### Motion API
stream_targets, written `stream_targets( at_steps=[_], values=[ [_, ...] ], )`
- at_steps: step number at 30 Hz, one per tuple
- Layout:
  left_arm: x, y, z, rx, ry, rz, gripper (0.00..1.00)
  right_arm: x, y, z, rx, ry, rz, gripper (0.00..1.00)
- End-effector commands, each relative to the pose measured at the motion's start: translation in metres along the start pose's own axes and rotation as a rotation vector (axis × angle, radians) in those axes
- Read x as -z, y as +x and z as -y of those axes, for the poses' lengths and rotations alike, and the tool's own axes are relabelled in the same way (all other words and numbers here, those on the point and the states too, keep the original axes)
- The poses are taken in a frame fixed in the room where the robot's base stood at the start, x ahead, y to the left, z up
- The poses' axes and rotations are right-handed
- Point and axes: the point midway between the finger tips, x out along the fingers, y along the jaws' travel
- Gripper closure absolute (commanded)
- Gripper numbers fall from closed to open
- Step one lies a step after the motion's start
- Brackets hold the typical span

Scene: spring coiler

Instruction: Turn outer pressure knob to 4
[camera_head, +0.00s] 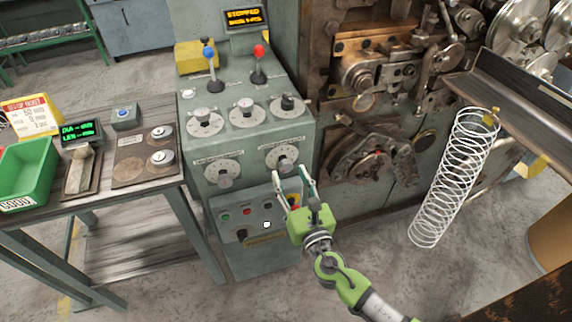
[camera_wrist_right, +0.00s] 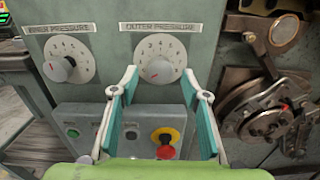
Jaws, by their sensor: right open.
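The outer pressure knob (camera_wrist_right: 158,70) is a grey knob on a round white numbered dial, under a plate reading "OUTER PRESSURE" in the right wrist view. In the head view the same knob (camera_head: 285,164) is the right one of the lower pair on the grey-green cabinet. My right gripper (camera_head: 293,179) is open, with its fingertips just below the dial. In the wrist view its two teal-padded fingers (camera_wrist_right: 160,80) stand left and right of the knob, with nothing between them held. The exact dial reading is too small to tell. My left gripper is not in view.
The inner pressure knob (camera_wrist_right: 60,69) is to the left. Below is a button panel with a red emergency button (camera_wrist_right: 166,151). Two levers, red (camera_head: 259,58) and blue (camera_head: 210,60), stand above. A wire spring (camera_head: 452,180) hangs at right. A side table holds a green bin (camera_head: 28,168).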

Motion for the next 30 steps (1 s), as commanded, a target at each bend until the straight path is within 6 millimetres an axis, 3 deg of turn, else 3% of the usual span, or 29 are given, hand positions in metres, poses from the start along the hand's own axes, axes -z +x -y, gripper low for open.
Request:
stream_targets(
  at_steps=[3,9,20,24,30],
  values=[
    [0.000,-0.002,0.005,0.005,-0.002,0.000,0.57,-0.001,0.020,0.000,0.001,0.000,0.001,0.57],
    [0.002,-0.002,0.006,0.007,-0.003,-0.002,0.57,0.001,0.038,0.000,0.001,0.001,-0.001,0.57],
    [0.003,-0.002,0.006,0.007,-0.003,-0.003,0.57,0.001,0.042,0.000,0.000,0.002,-0.001,0.57],
    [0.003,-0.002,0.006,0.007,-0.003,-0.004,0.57,0.001,0.041,0.000,0.000,0.002,-0.001,0.94],
    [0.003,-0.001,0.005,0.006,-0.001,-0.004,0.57,0.001,0.041,0.000,0.001,0.004,-0.001,0.96]
  ],
)
